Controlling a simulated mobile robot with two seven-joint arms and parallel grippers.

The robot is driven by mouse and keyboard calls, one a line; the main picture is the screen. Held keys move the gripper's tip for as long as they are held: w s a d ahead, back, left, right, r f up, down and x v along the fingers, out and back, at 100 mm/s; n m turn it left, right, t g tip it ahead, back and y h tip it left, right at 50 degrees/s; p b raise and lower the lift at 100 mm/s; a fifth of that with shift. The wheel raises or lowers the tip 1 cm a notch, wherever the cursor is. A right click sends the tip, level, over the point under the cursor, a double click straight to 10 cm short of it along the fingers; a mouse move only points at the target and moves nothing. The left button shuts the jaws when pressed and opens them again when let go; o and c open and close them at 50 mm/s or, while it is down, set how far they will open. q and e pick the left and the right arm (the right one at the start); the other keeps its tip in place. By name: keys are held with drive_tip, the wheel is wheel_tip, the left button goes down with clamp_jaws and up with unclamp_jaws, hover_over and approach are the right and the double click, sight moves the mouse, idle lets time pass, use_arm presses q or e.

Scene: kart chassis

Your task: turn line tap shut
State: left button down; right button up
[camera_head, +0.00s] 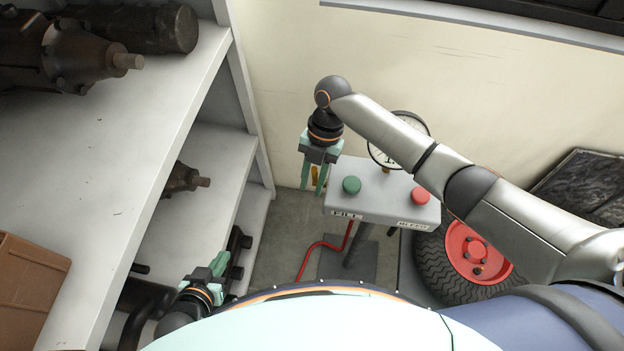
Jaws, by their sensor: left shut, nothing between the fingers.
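A small yellow piece (315,174), which looks like the line tap's handle, shows at the left side of the grey fill stand (378,205). It is mostly hidden by my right gripper (313,188). That gripper points down with its two green fingers apart, and the yellow shows in the gap between them; I cannot tell whether they touch it. The tap's body and its exact angle are hidden. My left gripper (222,260) is low at the lower left, by the shelf, shut and empty, far from the tap.
The stand carries a green button (351,185), a red button (420,195) and a round gauge (413,122). A red hose (318,245) runs down to the floor. A tyre with a red rim (467,250) stands right. Shelves (150,125) with dark machine parts fill the left.

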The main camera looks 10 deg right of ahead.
drive_tip(key=shift+f, duration=0.2)
clamp_jaws()
idle(1.4)
